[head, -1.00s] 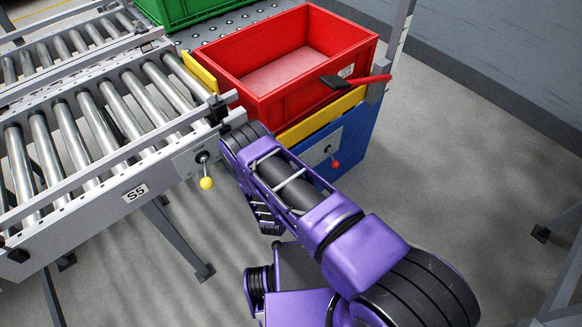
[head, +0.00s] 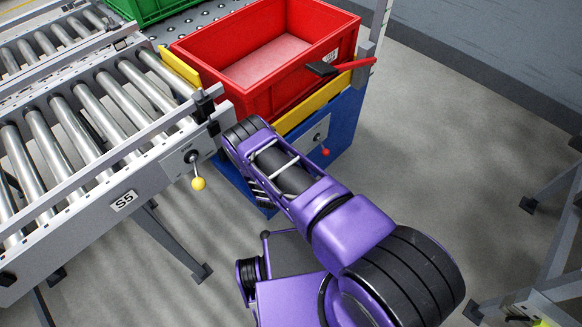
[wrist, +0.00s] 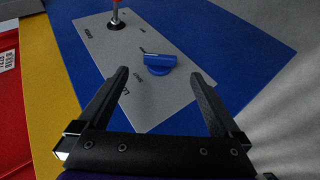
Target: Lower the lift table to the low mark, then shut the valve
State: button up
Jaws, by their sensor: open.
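The lift table has a blue body (head: 345,125) and a yellow top edge (head: 312,105); a red crate (head: 245,92) sits on it. No low mark is readable.
A roller conveyor (head: 95,130) labelled S5 stands at left, with a yellow-knobbed lever (head: 198,183). A green crate (head: 145,8) is behind.

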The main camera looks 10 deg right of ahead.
jog(key=b+x, duration=0.1)
jog(key=x, duration=0.6)
jog(key=shift+b, duration=0.3)
jog(key=shift+c, duration=0.3)
jog(key=c, duration=1.3)
jog(key=shift+a+f+t+h, duration=0.1)
jog(key=shift+t+h, duration=0.4)
jog(key=shift+t, duration=0.1)
jog(key=shift+n+t+h, duration=0.4)
jog(key=shift+t+h, duration=0.1)
jog(key=o, duration=1.4)
jog(key=shift+c, duration=0.2)
